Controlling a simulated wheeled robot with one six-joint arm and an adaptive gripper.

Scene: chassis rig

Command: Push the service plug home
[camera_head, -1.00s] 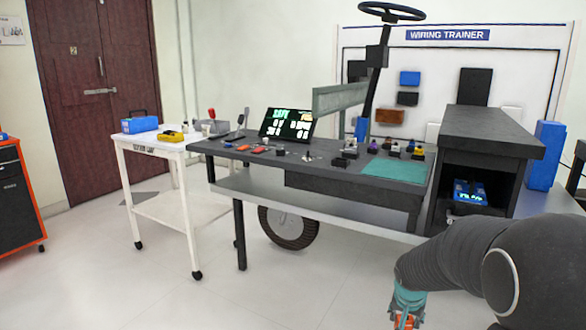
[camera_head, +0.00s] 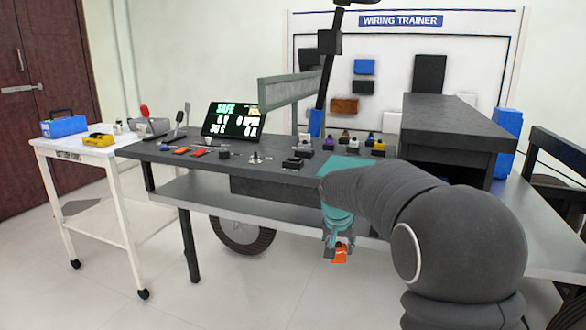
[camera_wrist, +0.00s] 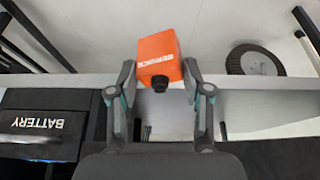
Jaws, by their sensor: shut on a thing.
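My gripper (camera_head: 339,243) is shut on the orange service plug (camera_head: 340,255), which hangs at the fingertips in front of the bench's front edge. In the wrist view the plug (camera_wrist: 158,58) is an orange block with white lettering and a black knob, between the two fingers of my gripper (camera_wrist: 159,78). The plug is apart from the bench. I cannot pick out its socket for certain in these frames.
A dark box (camera_head: 455,122) stands at right. A battery (camera_wrist: 40,122) shows in the wrist view. A white cart (camera_head: 85,150) stands left.

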